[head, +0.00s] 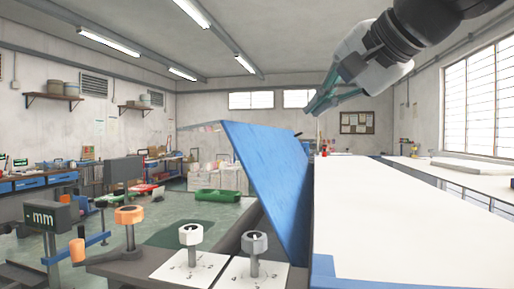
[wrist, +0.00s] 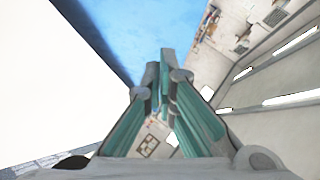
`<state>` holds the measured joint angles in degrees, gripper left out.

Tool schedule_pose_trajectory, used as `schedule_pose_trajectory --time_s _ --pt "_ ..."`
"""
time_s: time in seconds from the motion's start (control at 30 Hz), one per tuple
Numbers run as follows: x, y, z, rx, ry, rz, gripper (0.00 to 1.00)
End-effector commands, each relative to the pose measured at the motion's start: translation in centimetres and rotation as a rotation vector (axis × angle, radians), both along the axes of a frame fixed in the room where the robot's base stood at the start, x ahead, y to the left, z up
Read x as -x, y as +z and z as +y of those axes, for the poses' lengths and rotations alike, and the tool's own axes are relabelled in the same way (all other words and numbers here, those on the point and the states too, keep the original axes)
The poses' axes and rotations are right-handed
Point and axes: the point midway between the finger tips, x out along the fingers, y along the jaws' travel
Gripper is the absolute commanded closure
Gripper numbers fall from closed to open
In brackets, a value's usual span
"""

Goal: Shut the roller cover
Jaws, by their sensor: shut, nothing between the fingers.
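The roller cover (head: 270,180) is a long blue panel in the head view. It stands tilted up, leaning to the left, along the left side of a long white surface (head: 395,210). My gripper (head: 313,108) is shut and empty, in the air above and to the right of the cover's top edge, apart from it in the head view. In the wrist view my gripper (wrist: 160,75) has its teal fingers together at the tips, with the blue cover (wrist: 150,30) beyond them. I cannot tell from the wrist view how far off the cover is.
A dark display marked "mm" (head: 50,215) is farther left. The white surface is clear.

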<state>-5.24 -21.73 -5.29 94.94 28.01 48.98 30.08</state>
Motion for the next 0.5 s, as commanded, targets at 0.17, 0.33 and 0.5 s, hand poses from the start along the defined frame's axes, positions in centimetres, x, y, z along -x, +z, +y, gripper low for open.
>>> schedule_pose_trajectory --time_s 0.17,0.33,0.5 --pt "-2.9 2.3 0.9 -0.130 -0.012 -0.048 1.00" --pt "-3.6 3.1 1.3 -0.167 -0.015 -0.056 1.00" --pt "-5.3 2.4 2.1 -0.166 -0.015 -0.054 1.00"
